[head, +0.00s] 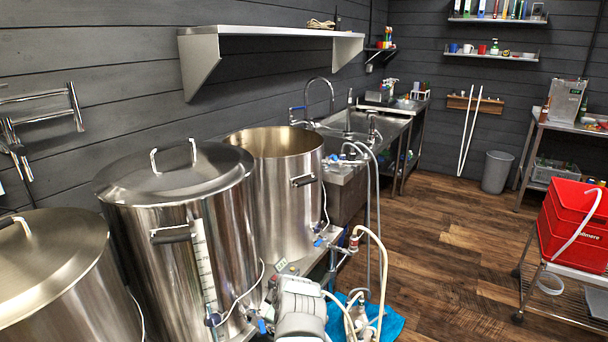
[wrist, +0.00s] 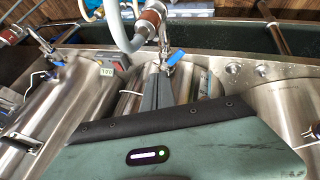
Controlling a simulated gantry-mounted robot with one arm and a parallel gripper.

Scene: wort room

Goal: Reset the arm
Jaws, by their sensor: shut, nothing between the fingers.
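My gripper (wrist: 158,74) shows in the wrist view with its two grey fingers together and nothing between them. Its fingertips point toward a steel fitting with a blue valve handle (wrist: 176,56) and a grey hose (wrist: 127,38); whether they touch cannot be told. In the head view, my white and grey arm (head: 300,308) is at the bottom centre, in front of the kettles, and the fingers cannot be made out there.
A lidded kettle (head: 180,245), an open kettle (head: 288,205) and another lidded kettle (head: 60,285) stand close on the left. Hoses and valves crowd the bench edge. Red crates (head: 570,225) sit on a cart at right. The wooden floor (head: 450,240) between is mostly clear.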

